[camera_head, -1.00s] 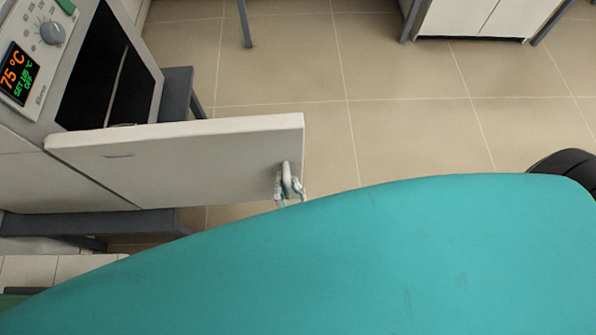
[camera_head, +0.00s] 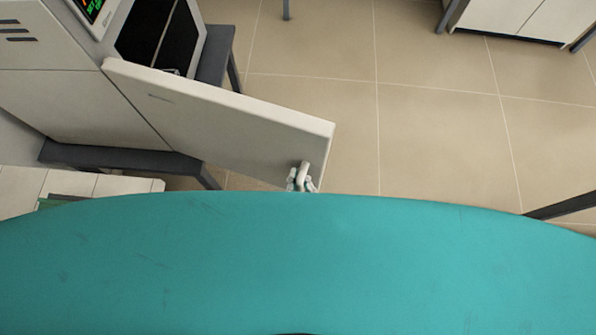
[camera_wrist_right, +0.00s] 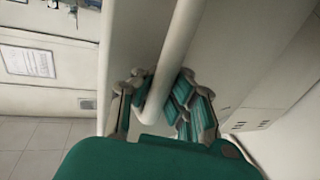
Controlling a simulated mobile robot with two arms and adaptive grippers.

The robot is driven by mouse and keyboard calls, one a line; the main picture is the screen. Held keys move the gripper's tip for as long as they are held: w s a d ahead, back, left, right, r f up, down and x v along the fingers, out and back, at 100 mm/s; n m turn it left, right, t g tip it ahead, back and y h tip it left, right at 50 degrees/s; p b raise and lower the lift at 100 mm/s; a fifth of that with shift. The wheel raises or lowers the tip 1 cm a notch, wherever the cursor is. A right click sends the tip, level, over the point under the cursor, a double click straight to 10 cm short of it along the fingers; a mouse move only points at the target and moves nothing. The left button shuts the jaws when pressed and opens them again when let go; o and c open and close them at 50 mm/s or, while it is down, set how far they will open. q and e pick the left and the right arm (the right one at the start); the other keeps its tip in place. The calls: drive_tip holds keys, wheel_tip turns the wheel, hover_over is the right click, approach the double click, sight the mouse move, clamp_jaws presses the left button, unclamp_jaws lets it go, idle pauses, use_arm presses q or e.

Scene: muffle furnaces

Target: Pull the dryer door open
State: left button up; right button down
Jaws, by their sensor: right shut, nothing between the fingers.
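The dryer door (camera_head: 220,115) is a flat pale panel standing open, swung out from the dryer body (camera_head: 70,105) at the left. The dark dryer opening (camera_head: 160,35) shows behind it. The white bar handle (camera_head: 305,168) is near the door's free end. My right gripper (camera_head: 302,182) is at this handle, with its rear part hidden behind my teal body. In the right wrist view the handle (camera_wrist_right: 178,60) comes down among the teal-and-grey fingers of the gripper (camera_wrist_right: 155,112). The fingers are shut; firm contact with the bar cannot be told. My left gripper is not in view.
The dryer stands on a dark grey stand (camera_head: 120,158). A white cabinet (camera_head: 510,18) with grey legs is at the top right. Tiled floor (camera_head: 430,130) lies clear right of the door. A dark bar (camera_head: 562,206) shows at the right edge.

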drive_tip(key=c, duration=2)
unclamp_jaws()
drive_tip(key=shift+d+f, duration=0.15)
drive_tip(key=shift+d, duration=0.3)
drive_tip(key=shift+c, duration=0.2)
drive_tip(key=o, duration=0.7)
drive_tip(key=shift+s+d, duration=0.2)
drive_tip(key=shift+s, duration=0.05)
drive_tip(key=shift+o, duration=0.5)
drive_tip(key=shift+w+a, duration=0.1)
drive_tip(key=shift+s, duration=0.45)
drive_tip(key=v, duration=0.6)
drive_tip(key=shift+s, duration=0.3)
